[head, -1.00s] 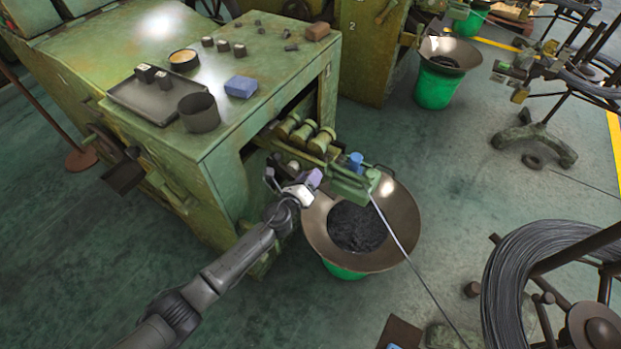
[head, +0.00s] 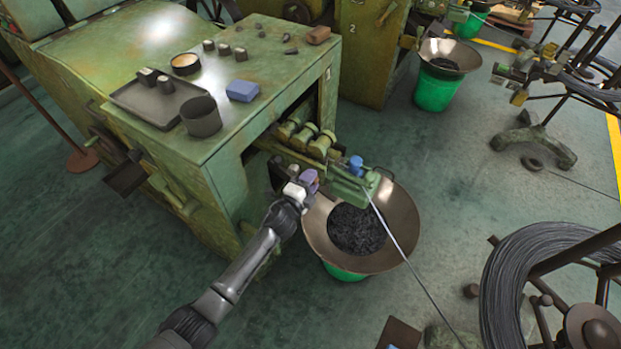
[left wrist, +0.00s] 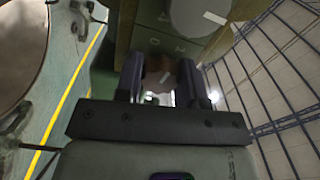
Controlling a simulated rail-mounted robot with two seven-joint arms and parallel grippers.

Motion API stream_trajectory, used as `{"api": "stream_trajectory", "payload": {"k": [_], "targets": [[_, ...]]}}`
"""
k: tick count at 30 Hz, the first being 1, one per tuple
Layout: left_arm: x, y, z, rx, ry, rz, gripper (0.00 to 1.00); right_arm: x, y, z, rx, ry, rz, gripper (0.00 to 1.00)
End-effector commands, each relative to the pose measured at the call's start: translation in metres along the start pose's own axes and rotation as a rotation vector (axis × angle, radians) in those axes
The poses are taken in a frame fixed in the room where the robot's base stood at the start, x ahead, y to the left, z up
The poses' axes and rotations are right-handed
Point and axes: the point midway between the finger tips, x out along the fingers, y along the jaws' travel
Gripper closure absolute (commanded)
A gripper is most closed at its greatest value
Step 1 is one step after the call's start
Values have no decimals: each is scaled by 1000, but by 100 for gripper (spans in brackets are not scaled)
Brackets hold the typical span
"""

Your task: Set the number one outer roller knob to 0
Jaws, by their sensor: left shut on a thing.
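My left gripper (head: 309,180) is at the near side of the green roller unit on the number one machine. In the left wrist view its fingers (left wrist: 163,84) are closed on a reddish-brown knob (left wrist: 158,82) with a white mark. Pale markings like digits show on the green face (left wrist: 160,35) beyond the knob; I cannot read the setting surely. In the head view the gripper hides the knob. A blue knob (head: 356,163) stands on top of the roller block (head: 345,186), right of the gripper. My right gripper is not in view.
A wide pan (head: 398,222) on a green bucket stands below the roller block. A wire (head: 405,250) runs from the block towards a wire coil (head: 510,290) at lower right. The machine's top (head: 255,125) holds a cup, a tray and small blocks.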

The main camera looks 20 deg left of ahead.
Motion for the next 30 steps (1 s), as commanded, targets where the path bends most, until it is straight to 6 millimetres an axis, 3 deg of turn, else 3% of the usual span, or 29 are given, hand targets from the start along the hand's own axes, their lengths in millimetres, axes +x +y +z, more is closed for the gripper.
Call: {"api": "stream_trajectory", "payload": {"k": [15,30], "targets": [[0,-1,-1,-441,0,0,88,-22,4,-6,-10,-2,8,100],[0,1,0,-635,-1,0,88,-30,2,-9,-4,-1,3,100]]}}
